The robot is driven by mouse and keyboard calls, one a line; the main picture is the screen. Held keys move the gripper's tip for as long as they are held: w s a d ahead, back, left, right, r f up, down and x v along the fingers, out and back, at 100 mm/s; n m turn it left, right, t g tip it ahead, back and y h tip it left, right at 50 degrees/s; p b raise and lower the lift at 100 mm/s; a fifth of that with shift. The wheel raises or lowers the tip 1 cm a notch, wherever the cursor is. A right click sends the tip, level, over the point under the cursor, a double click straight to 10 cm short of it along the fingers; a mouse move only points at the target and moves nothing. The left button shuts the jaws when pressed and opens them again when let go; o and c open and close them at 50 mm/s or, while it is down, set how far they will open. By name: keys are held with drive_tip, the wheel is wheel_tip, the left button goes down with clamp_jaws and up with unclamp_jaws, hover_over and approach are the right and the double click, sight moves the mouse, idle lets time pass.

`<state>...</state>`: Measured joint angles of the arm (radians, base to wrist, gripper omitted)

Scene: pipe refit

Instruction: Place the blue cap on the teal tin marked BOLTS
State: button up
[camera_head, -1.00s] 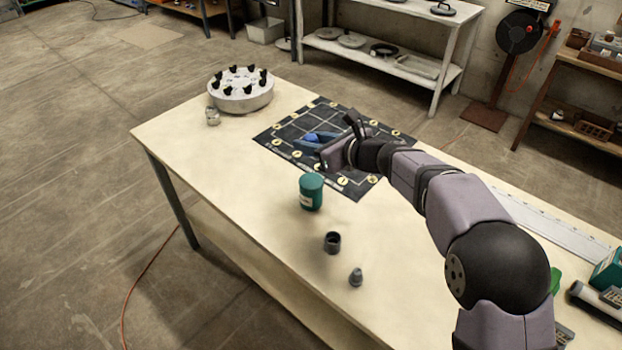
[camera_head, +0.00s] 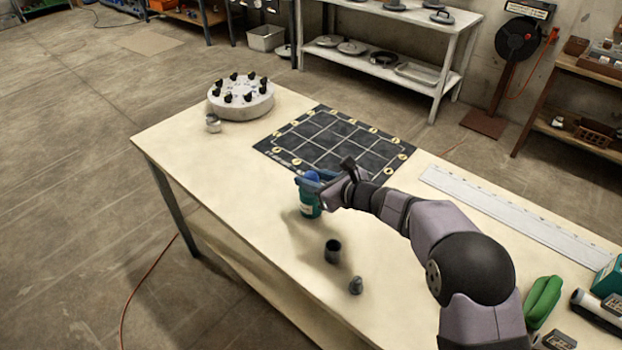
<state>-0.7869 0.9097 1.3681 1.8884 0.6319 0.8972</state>
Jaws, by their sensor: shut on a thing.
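The teal tin (camera_head: 310,207) stands upright on the table, with a pale label on its front that is too small to read. My gripper (camera_head: 312,180) is shut on the blue cap (camera_head: 312,175) right at the top of the tin. The gripper hides most of the tin's upper part and rim. I cannot tell whether the cap touches the tin or is just above it.
A dark pipe fitting (camera_head: 332,251) and a small grey plug (camera_head: 356,286) stand in front.

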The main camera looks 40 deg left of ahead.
drive_tip(key=shift+f, duration=0.2)
drive_tip(key=shift+f+b, duration=0.2)
drive_tip(key=shift+b, duration=0.1)
drive_tip(key=o, duration=1)
drive_tip(key=shift+d+r+p, duration=0.1)
drive_tip(key=shift+r+p, duration=0.15)
drive_tip(key=shift+p, duration=0.05)
drive_tip(key=b+v, duration=0.2)
drive_tip(key=v, duration=1)
drive_tip(key=shift+b, duration=0.3)
drive_tip(key=shift+s, duration=0.1)
